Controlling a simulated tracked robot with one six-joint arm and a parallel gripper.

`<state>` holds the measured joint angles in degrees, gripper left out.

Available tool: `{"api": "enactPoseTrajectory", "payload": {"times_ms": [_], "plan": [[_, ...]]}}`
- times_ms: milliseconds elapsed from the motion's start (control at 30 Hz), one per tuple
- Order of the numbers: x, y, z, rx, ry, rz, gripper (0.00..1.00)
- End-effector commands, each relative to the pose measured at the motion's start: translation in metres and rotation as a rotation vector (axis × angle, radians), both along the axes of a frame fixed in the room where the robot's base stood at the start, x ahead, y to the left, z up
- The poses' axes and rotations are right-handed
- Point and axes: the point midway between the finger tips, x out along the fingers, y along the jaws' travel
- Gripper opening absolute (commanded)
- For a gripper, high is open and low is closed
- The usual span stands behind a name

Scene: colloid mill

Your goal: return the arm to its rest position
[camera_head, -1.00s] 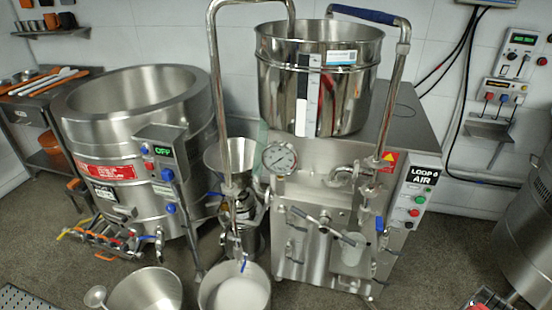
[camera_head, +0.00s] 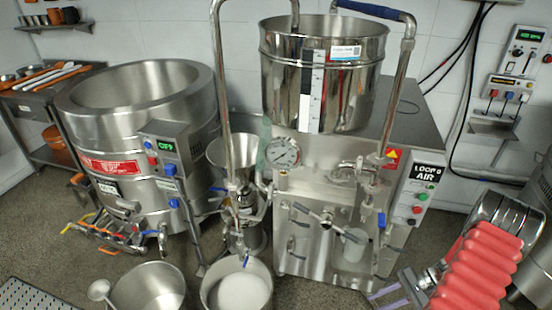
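My arm, with a red ribbed sleeve and silver metal parts, shows at the lower right, in front of the mill's right side. My gripper (camera_head: 390,297) is at the bottom edge, left of the red sleeve, with purple-tipped fingers pointing left. The fingertips look a little apart, with nothing seen between them. Part of the gripper is cut off by the frame edge.
The colloid mill (camera_head: 330,225) with its steel hopper (camera_head: 345,100) stands in the centre. A large steel kettle (camera_head: 100,130) is at left. A pot of white stuff (camera_head: 238,290) and a steel pot (camera_head: 150,290) sit in front. A steel drum (camera_head: 540,195) stands at far right.

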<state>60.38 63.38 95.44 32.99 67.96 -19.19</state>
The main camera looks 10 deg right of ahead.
Motion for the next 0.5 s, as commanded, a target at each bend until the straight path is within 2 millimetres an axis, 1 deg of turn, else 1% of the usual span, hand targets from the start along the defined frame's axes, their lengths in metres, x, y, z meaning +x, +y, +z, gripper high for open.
{"api": "enactPoseTrajectory", "payload": {"times_ms": [33,500], "plan": [[0.003,0.002,0.012,-0.025,0.007,0.024,0.26],[0.015,0.03,0.104,-0.238,0.061,0.201,0.26]]}}
